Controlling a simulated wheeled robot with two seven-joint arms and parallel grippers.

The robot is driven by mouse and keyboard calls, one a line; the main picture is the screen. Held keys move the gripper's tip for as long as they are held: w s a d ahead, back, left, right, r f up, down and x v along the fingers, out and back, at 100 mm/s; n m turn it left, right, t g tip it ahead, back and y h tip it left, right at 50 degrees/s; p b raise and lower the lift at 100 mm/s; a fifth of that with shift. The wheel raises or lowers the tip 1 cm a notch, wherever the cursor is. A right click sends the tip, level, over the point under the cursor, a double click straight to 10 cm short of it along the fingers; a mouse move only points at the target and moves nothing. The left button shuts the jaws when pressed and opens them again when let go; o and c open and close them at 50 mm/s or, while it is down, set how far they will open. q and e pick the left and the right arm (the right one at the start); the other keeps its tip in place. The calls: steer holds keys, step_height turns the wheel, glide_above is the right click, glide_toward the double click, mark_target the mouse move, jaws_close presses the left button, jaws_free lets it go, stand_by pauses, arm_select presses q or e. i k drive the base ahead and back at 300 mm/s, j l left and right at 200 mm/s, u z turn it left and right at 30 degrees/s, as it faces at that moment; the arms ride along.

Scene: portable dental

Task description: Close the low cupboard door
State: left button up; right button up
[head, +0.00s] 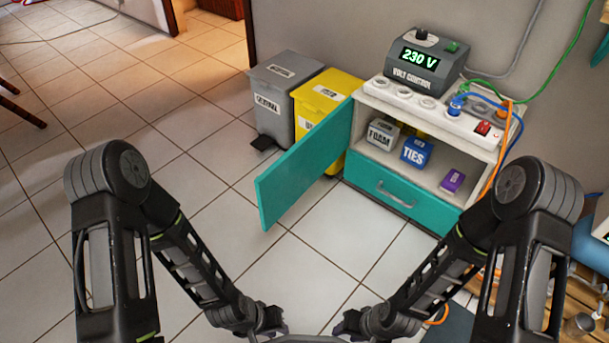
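The low cupboard (468,163) is white and stands against the grey wall, right of centre. Its teal door (303,166) hangs wide open from the cupboard's left side and sticks out to the front left. The compartment is exposed, with a FOAM box (382,136), a blue TIES box (416,152) and a purple box (452,181) inside. My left gripper (270,320) and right gripper (349,323) are low at the bottom centre, apart from the door and nearer to me. Their fingers are too small and dark to read.
A teal drawer front (395,193) with a handle lies below the compartment. A VOLT CONTROL unit (426,62) and power strip (470,120) sit on top, with cables hanging at the right. A grey bin (284,98) and yellow bin (325,98) stand behind the door. Tiled floor in front is clear.

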mark_target(279, 187)
steer(key=z, duration=1.75)
steer(key=k+j, duration=0.1)
steer(key=j, duration=0.45)
steer(key=k+j, duration=0.1)
steer(key=j, duration=0.45)
steer(key=k+j, duration=0.1)
steer(key=j, duration=0.45)
steer(key=k+j, duration=0.1)
steer(key=j, duration=1)
steer(key=k+j, duration=0.15)
steer(key=j, duration=0.4)
